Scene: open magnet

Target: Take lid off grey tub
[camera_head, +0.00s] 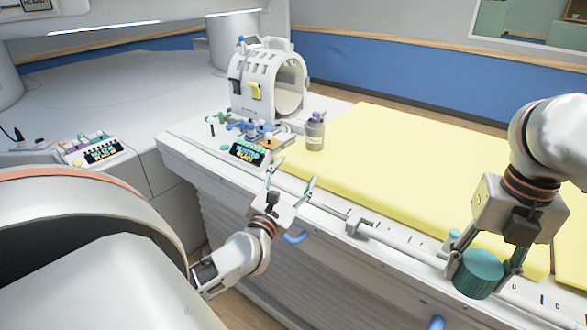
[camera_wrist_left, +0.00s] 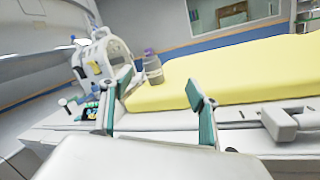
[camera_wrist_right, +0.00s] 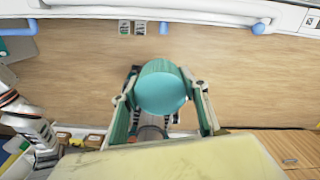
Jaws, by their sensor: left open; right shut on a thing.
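I cannot tell whether the purple is a lid or contents. My left gripper (camera_head: 291,178) is open and empty, in front of the bench edge and apart from the tub. My right gripper (camera_head: 482,262) is shut on a teal round cylinder (camera_head: 478,278) at the bench's front edge; it also fills the fingers in the right wrist view (camera_wrist_right: 161,88). I cannot tell whether it is a lid.
A white ring-shaped device (camera_head: 265,85) stands behind the tub. Several small coloured items and a lettered box (camera_head: 249,153) lie left of the tub. A rail with a bracket (camera_head: 360,222) runs along the bench front. The yellow mat (camera_head: 400,160) is clear.

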